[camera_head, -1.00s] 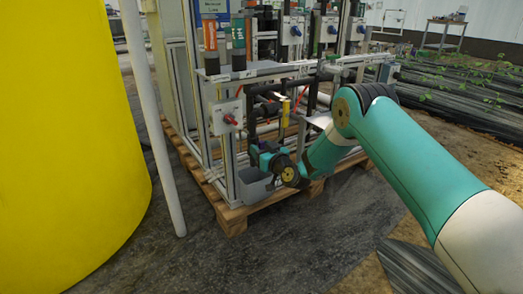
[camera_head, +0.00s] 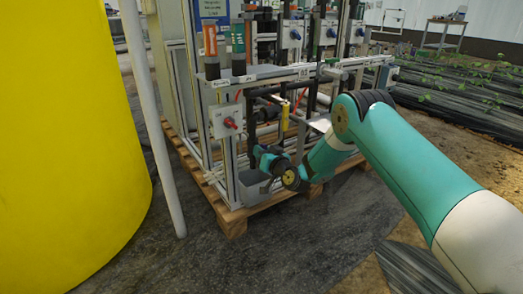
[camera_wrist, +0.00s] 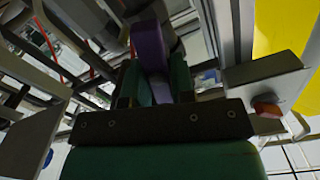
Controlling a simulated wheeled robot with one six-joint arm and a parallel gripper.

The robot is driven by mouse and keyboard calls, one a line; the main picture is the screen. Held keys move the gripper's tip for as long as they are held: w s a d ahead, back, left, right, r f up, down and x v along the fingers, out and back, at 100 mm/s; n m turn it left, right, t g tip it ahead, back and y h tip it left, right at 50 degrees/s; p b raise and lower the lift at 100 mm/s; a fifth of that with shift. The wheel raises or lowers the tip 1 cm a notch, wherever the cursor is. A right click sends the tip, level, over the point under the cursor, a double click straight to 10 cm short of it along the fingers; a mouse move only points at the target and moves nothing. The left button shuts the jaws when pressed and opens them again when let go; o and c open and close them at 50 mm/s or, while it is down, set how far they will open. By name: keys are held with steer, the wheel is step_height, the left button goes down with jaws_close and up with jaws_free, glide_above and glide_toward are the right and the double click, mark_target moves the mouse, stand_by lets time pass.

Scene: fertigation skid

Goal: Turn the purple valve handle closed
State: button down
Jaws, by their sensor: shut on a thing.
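The purple valve handle (camera_wrist: 150,42) shows in the wrist view at the upper middle, pointing down between my fingers. My gripper (camera_wrist: 154,82) has its two green fingers on either side of the handle's lower part and is shut on it. The handle's pivot and valve body are not clear in this view. In the head view my wrist is low at the front of the skid, and it hides the fingers and the purple handle.
The skid's metal frame (camera_head: 228,165) stands on a wooden pallet (camera_head: 233,222). A grey box with a red knob (camera_head: 229,122) and a yellow upright part (camera_head: 285,115) are near my arm. A grey bin (camera_head: 252,188) sits below. A yellow tank (camera_head: 70,140) is at left.

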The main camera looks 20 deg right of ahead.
steer(key=m, duration=0.2)
steer(key=m+p, duration=0.1)
steer(key=shift+d+m+p, duration=0.2)
steer(key=shift+m+p, duration=0.1)
steer(key=shift+m, duration=0.1)
steer(key=m+p, duration=0.1)
steer(key=m, duration=0.2)
steer(key=shift+d+f+m, duration=0.1)
steer(key=shift+f+m, duration=0.05)
steer(key=shift+m, duration=0.15)
steer(key=m, duration=0.1)
steer(key=m+p, duration=0.1)
steer(key=m, duration=0.1)
steer(key=shift+w+d+f+m, duration=0.1)
steer(key=shift+f+m, duration=0.1)
steer(key=shift+m, duration=0.1)
steer(key=shift+f+m+p, duration=0.25)
steer(key=shift+m+p, duration=0.35)
steer(key=shift+m, duration=1.2)
steer(key=c, duration=1)
jaws_free()
steer(key=shift+c, duration=0.2)
